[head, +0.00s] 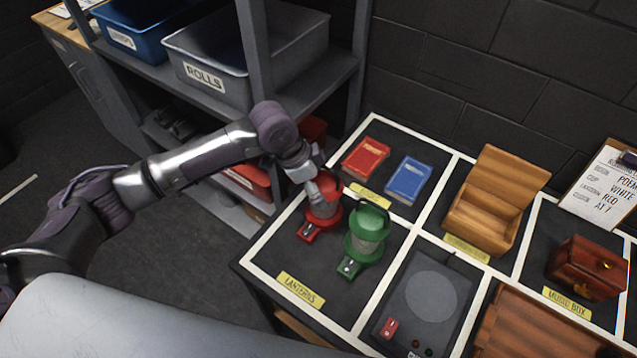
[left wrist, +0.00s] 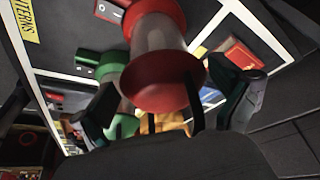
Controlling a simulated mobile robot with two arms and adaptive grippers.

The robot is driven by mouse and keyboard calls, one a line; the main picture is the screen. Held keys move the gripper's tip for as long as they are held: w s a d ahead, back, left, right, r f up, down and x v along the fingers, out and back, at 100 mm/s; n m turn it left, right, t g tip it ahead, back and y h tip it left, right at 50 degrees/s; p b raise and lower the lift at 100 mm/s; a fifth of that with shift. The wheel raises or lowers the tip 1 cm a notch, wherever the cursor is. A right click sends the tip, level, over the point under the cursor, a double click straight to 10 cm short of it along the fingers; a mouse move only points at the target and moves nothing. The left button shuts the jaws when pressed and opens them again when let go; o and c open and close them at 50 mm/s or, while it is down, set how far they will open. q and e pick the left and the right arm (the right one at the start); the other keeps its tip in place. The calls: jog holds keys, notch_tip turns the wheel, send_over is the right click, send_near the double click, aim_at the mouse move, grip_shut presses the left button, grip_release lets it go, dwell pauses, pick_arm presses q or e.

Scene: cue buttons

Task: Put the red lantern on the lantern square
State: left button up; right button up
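The red lantern (head: 323,213) stands upright on the dark square labelled LANTERNS (head: 325,272), left of the green lantern (head: 367,236). My left gripper (head: 322,182) is at the red lantern's top and hides part of it. My right gripper is not in view.
A wooden chest (head: 495,200), a music box (head: 586,267) and a dark panel (head: 432,300) are to the right. A shelf with bins (head: 245,60) stands behind my left arm.

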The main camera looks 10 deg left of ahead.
pick_arm(q)
jog(key=shift+r, duration=0.1)
jog(key=b+v, duration=0.1)
jog(key=v, duration=1.1)
dwell(0.4)
